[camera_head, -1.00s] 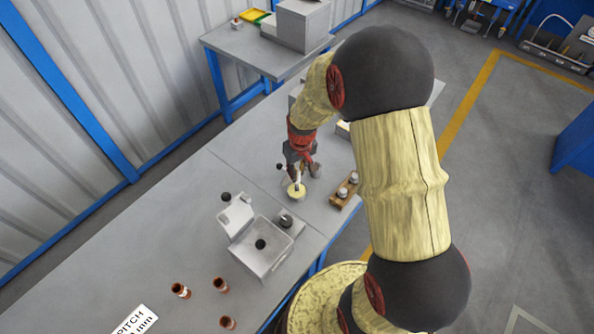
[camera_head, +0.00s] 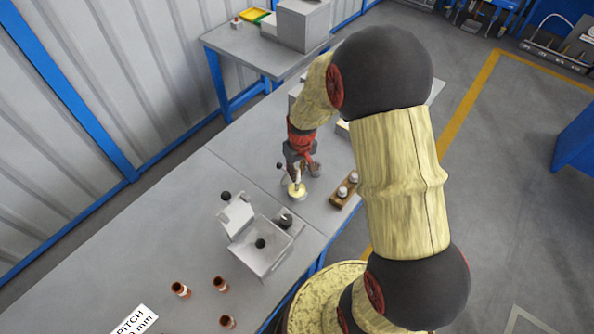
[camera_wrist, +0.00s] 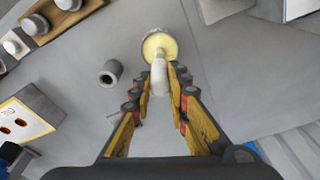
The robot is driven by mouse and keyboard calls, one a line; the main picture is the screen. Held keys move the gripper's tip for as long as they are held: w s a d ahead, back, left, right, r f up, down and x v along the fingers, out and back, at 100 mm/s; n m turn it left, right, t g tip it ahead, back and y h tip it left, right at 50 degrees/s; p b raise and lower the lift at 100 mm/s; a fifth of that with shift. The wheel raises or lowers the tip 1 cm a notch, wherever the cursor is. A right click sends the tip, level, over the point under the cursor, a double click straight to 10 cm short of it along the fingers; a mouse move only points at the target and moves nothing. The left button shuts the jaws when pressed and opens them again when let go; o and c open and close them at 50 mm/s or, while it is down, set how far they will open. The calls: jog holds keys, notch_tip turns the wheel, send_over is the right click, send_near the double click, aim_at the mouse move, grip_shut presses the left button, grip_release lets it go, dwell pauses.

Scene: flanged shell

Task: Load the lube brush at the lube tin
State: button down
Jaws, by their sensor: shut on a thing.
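My gripper (camera_head: 301,172) is over the middle of the workbench, with its fingers closed around a pale brush handle (camera_wrist: 159,78). The gripper fingers (camera_wrist: 165,85) also show in the wrist view, one on each side of the handle. The brush points down at the lube tin (camera_head: 296,191), a small round tin with a yellow top. The tin (camera_wrist: 158,46) also shows in the wrist view, at the far end of the brush. The brush tip overlaps the yellow. I cannot tell how deep it sits.
A wooden rack with white-topped pieces (camera_head: 344,190) stands right of the tin. A grey box (camera_head: 262,262) and a small dark-topped part (camera_head: 285,221) are nearer. Several copper-coloured cups (camera_head: 220,284) stand at the front left. A grey hollow cylinder (camera_wrist: 110,72) lies beside the tin.

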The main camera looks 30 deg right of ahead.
dwell(0.3)
jog(key=shift+r+p, duration=2.5)
jog(key=shift+r, duration=1)
jog(key=shift+d+f, duration=0.1)
